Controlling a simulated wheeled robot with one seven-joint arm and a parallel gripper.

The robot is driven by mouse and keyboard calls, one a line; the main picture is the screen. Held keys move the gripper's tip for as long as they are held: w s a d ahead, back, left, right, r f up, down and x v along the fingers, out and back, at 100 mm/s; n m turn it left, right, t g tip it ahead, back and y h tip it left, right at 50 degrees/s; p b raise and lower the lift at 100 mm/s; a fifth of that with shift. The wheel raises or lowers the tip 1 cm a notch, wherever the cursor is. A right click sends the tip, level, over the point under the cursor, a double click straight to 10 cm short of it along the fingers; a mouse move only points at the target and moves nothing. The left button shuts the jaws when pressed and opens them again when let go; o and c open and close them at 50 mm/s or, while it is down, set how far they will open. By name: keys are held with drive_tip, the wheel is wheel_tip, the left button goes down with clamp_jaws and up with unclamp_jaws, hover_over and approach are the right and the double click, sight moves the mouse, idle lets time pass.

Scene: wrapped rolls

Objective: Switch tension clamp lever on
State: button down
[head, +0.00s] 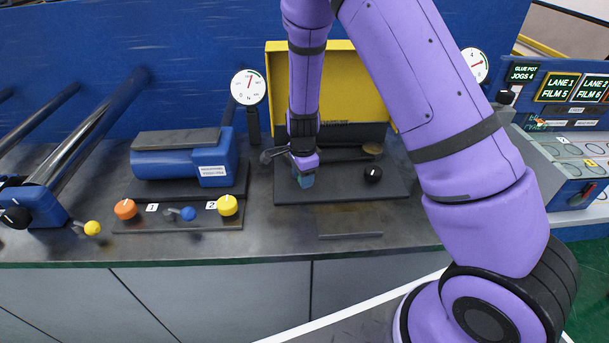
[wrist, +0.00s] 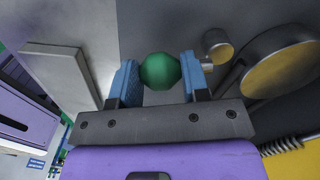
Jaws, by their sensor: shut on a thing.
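A green lever knob (wrist: 160,70) sits between the two blue fingers of my gripper (wrist: 158,82) in the wrist view. My gripper is shut on it, with a finger against each side. The knob appears to be the end of the tension clamp lever, but no label on it is readable. In the head view my gripper (head: 304,178) is low over the dark base plate (head: 340,192) in front of the yellow panel (head: 350,75). There my fingers hide the knob, and the lever's shaft cannot be made out.
A black knob (head: 373,174) stands right of my gripper on the same plate. To the left are an orange knob (head: 125,209), a blue lever knob (head: 188,213), a yellow knob (head: 228,205) and a blue roller unit (head: 165,160). A gauge (head: 248,87) stands behind.

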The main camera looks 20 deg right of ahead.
idle(0.3)
drive_tip(key=c, duration=0.6)
unclamp_jaws()
drive_tip(key=shift+r, duration=0.15)
wheel_tip(320, 180, up, 11)
drive_tip(key=shift+f, duration=0.2)
